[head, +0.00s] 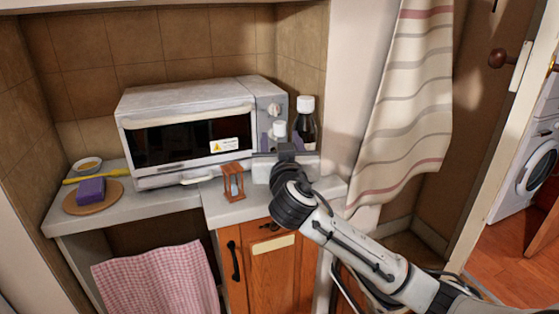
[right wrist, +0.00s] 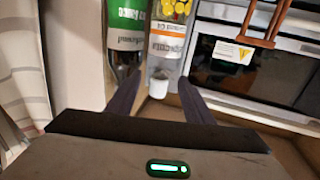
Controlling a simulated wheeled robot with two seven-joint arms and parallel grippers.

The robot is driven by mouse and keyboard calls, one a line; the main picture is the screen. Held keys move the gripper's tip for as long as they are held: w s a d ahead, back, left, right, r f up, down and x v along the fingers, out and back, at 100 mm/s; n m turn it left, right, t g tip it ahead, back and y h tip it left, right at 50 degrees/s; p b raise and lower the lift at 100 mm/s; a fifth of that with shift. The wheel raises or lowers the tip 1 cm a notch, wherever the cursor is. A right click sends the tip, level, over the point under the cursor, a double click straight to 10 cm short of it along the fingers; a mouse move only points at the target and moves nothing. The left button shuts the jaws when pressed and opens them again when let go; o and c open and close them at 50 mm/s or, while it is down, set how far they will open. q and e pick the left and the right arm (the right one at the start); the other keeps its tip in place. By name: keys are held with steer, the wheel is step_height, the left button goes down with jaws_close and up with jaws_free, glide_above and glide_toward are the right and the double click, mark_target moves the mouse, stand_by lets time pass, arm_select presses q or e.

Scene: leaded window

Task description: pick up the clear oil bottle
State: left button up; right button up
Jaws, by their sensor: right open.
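The clear oil bottle (right wrist: 168,40) has a yellow and orange label and a white cap. In the right wrist view it appears upside down, with its cap (right wrist: 160,83) between my right gripper's two fingers. In the head view only its white cap (head: 280,129) shows clearly; the gripper hides most of the rest. My right gripper (head: 277,142) is open over the counter, in front of the bottle. It also shows in the right wrist view (right wrist: 160,92), with a finger on each side of the cap. I cannot tell whether the fingers touch it. My left gripper is not in view.
A dark bottle (head: 307,125) with a white cap and green label (right wrist: 127,20) stands close beside the clear one. A toaster oven (head: 190,115) is to the left. A wooden hourglass-like frame (head: 233,183) stands near the counter's front edge. A curtain (head: 405,100) hangs right.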

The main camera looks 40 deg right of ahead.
steer(key=shift+x, duration=0.85)
steer(key=shift+s, duration=0.1)
jaws_close()
